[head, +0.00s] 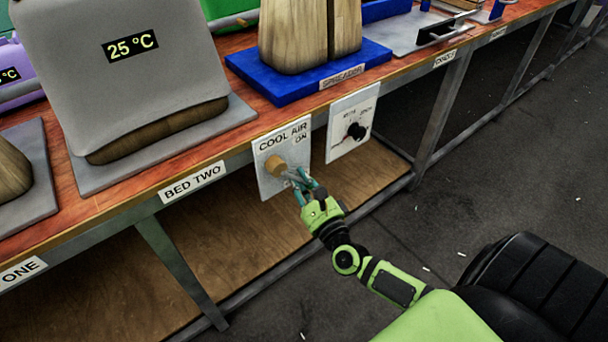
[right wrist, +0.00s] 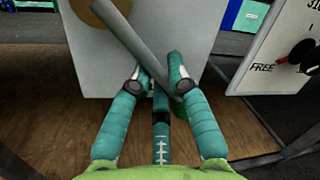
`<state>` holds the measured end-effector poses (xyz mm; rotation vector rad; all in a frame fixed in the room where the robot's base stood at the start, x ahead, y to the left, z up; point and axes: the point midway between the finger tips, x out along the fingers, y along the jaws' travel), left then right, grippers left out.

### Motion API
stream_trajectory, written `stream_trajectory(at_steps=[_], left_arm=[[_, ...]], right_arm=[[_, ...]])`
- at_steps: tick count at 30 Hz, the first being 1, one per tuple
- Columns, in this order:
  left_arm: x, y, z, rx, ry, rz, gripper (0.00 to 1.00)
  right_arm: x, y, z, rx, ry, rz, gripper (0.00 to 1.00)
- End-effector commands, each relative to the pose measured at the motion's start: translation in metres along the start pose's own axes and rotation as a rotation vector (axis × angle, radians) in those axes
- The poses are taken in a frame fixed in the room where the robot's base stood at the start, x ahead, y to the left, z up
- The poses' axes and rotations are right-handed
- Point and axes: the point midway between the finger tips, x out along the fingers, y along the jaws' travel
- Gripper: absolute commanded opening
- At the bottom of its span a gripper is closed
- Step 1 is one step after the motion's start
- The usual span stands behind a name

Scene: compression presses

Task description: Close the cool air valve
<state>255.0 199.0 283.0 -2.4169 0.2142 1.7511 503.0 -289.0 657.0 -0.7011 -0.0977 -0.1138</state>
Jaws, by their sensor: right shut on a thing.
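The cool air panel (head: 268,150) is a white plate on the front of the bench, with "COOL AIR" and "ON" printed on it. The valve has a round brass hub (head: 275,165) and a grey lever (right wrist: 148,42) that slants down to the right from it. The hub also shows at the top of the right wrist view (right wrist: 88,12). My right gripper (head: 307,187) is in front of the panel, its teal fingers (right wrist: 160,78) shut on the lever near its lower end. A green tip shows partly behind the fingers. My left gripper is not in view.
A second white panel (head: 351,120) with a black knob (head: 356,131) is just right; "FREE" shows beside it in the wrist view. Above are a grey press (head: 130,90) reading 25 °C and a blue base (head: 300,85) with wooden blocks. A wooden shelf (head: 240,240) lies below.

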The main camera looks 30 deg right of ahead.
Motion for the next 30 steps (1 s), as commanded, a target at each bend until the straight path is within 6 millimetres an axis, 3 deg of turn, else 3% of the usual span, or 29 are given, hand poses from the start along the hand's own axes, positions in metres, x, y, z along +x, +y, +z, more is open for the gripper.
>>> stream_trajectory(at_steps=[15, 30], left_arm=[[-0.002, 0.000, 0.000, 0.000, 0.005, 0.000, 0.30], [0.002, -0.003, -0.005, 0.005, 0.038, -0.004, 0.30]], right_arm=[[-0.007, 0.032, 0.010, 0.465, 0.093, 0.000, 0.00], [-0.009, 0.045, 0.021, 0.692, 0.137, 0.001, 0.00]])
